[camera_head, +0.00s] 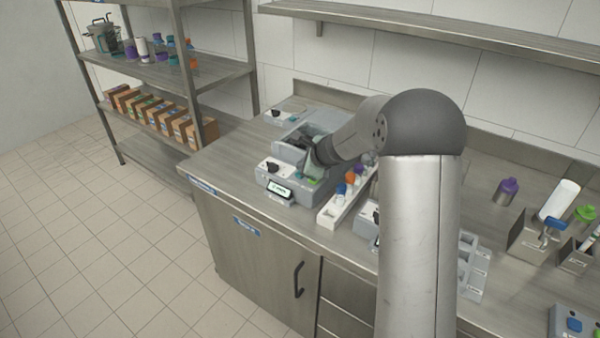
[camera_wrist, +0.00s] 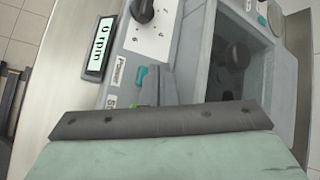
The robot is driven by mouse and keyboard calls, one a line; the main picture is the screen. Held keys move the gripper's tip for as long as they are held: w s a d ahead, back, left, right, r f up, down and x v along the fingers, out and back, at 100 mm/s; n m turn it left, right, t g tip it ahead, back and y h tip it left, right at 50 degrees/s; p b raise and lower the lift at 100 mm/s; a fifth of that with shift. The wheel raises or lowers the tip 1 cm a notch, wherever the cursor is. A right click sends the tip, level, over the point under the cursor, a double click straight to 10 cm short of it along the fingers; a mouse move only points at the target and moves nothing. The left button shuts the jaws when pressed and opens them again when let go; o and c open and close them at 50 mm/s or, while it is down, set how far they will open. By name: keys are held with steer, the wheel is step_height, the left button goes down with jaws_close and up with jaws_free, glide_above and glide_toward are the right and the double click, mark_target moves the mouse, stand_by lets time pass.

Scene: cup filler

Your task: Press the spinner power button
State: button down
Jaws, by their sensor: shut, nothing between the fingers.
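The spinner (camera_head: 327,190) is a grey bench machine near the counter's left end, with a lit display (camera_head: 279,190) on its front. In the wrist view the display (camera_wrist: 100,47) reads "0 rpm", and a black knob (camera_wrist: 142,10) sits beside it. A teal button (camera_wrist: 141,76) lies beside the "Power" label (camera_wrist: 120,72). My gripper (camera_wrist: 156,80) is shut and empty, its fingertips right beside the teal button; I cannot tell whether they touch it. Another label below "Power" is partly hidden by my gripper. In the head view my gripper (camera_head: 312,160) is over the spinner's panel.
A white rack (camera_head: 335,210) with coloured-cap vials stands right of the spinner. Another grey device (camera_head: 283,115) is behind it. The spinner's dark open well (camera_wrist: 232,65) is right of the button panel. A shelf unit (camera_head: 160,75) stands at the left.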

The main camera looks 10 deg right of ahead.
steer(key=shift+f+b, duration=0.45)
steer(key=shift+f, duration=0.2)
stand_by(0.3)
steer(key=shift+r+p, duration=0.3)
steer(key=shift+r, duration=0.4)
steer(key=shift+r, duration=0.1)
step_height(320, 180, up, 6)
steer(key=p, duration=0.5)
